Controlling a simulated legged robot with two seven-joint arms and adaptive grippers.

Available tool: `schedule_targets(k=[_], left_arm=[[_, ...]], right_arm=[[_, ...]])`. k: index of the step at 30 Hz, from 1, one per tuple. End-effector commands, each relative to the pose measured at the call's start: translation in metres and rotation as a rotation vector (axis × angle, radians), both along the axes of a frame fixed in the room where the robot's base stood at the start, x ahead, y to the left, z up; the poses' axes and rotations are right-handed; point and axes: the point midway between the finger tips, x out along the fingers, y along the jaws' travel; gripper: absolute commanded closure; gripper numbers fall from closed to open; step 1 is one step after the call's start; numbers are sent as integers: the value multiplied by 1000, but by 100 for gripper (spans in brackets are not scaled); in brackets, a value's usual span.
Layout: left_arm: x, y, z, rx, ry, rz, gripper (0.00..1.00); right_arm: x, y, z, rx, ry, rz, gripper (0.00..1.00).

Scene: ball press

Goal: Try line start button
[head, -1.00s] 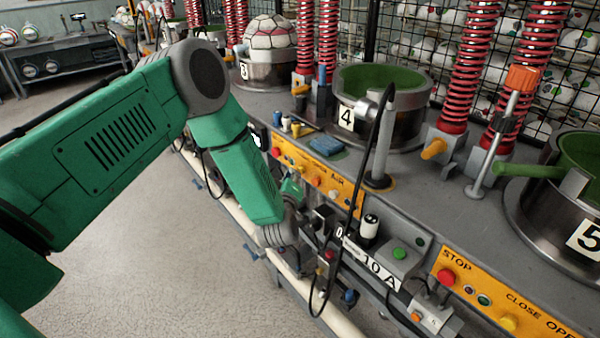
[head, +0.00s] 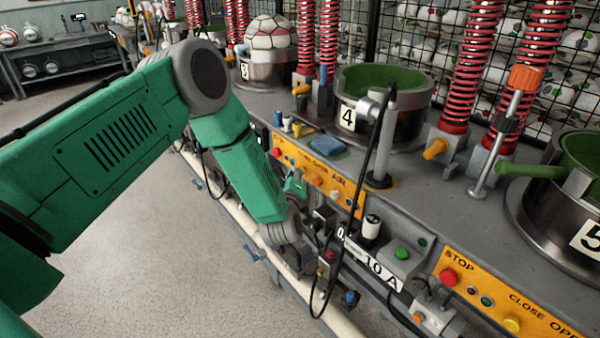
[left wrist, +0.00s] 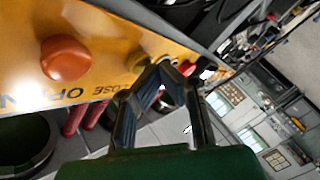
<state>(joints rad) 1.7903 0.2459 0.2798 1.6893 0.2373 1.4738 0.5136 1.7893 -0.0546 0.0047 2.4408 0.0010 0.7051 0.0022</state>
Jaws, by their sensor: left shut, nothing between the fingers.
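No label reading line start is legible, so I cannot tell which button it is. A green button (head: 402,253) sits on a grey box beside the 10 A label. My left gripper (head: 295,186) is at the yellow panel (head: 350,201) below station 4, its fingers mostly hidden or too small to make out. In the left wrist view my left gripper (left wrist: 164,66) is shut and empty, fingertips close to the panel's row of buttons. An orange button (left wrist: 66,59) and smaller red buttons (left wrist: 186,68) flank it; contact cannot be told. My right gripper is not in view.
A second yellow panel (head: 515,297) with a red STOP button (head: 447,278) is at lower right. A black cable (head: 345,226) hangs past the grey boxes. Presses 4 (head: 385,85) and 5 stand on the bench. The floor at left is clear.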

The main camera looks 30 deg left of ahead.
Motion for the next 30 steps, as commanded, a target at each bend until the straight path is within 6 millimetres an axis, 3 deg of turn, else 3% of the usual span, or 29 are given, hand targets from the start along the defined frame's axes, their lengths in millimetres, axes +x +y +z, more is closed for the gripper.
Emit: schedule_targets(k=[13,24,30], left_arm=[[-17,2,3,1,-1,0,100],[-19,3,2,1,0,1,100],[-35,10,3,1,2,1,100]], right_arm=[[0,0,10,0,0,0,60],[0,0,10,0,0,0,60],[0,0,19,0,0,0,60]])
